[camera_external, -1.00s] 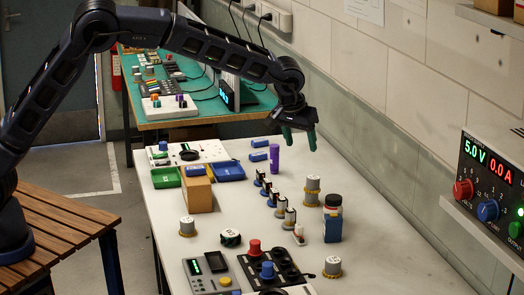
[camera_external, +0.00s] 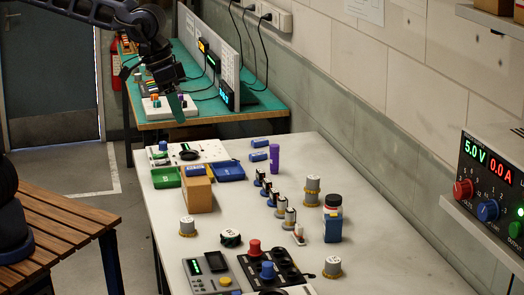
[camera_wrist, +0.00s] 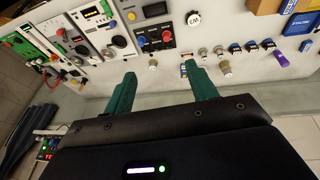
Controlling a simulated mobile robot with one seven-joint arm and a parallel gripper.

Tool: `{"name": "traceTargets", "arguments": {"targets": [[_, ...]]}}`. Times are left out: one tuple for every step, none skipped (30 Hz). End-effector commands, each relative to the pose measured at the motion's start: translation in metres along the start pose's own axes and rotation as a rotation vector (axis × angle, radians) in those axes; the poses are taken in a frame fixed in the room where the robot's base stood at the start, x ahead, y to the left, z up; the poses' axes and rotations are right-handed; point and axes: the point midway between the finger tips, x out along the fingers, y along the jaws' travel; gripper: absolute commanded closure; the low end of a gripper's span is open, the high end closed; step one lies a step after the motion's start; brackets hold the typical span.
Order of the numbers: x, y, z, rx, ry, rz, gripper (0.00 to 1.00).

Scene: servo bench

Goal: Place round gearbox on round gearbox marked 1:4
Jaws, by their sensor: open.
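Several round gearboxes, silver cylinders on brass-coloured bases, stand upright on the white bench. One is at the left (camera_external: 187,227), one at the front right (camera_external: 332,267), and a taller one, possibly two stacked, further back (camera_external: 312,192). Their top markings are too small to read, so I cannot tell which is 1:4. Two silver cylinders also show in the wrist view, at the middle (camera_wrist: 152,64) and further right (camera_wrist: 225,69). My gripper (camera_external: 180,106) is open and empty, its green fingers (camera_wrist: 160,80) apart, raised well away from the gearboxes.
A cardboard box (camera_external: 198,192) stands beside green and blue trays (camera_external: 229,171). Small servos (camera_external: 272,196) form a row mid-bench. Meters and knob panels (camera_external: 270,270) fill the front.

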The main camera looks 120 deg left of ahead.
Motion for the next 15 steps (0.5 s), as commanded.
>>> {"name": "traceTargets", "arguments": {"targets": [[-0.011, 0.004, 0.020, 0.038, 0.002, 0.016, 0.43], [-0.015, 0.006, 0.031, 0.061, 0.001, 0.023, 0.43], [-0.022, 0.009, 0.046, 0.093, 0.001, 0.033, 0.43], [-0.026, 0.010, 0.057, 0.115, 0.001, 0.041, 0.43], [-0.030, 0.011, 0.068, 0.139, 0.001, 0.047, 0.43], [-0.036, 0.013, 0.083, 0.170, 0.001, 0.056, 0.43], [-0.040, 0.013, 0.095, 0.194, 0.001, 0.063, 0.43], [-0.043, 0.014, 0.106, 0.219, 0.002, 0.070, 0.43], [-0.048, 0.014, 0.121, 0.249, 0.003, 0.078, 0.43], [-0.050, 0.014, 0.132, 0.273, 0.004, 0.083, 0.43], [-0.053, 0.014, 0.143, 0.297, 0.006, 0.089, 0.43], [-0.057, 0.013, 0.159, 0.329, 0.007, 0.097, 0.43], [-0.059, 0.012, 0.170, 0.354, 0.009, 0.102, 0.43], [-0.061, 0.011, 0.181, 0.376, 0.010, 0.107, 0.43], [-0.063, 0.009, 0.196, 0.409, 0.013, 0.114, 0.43]]}}
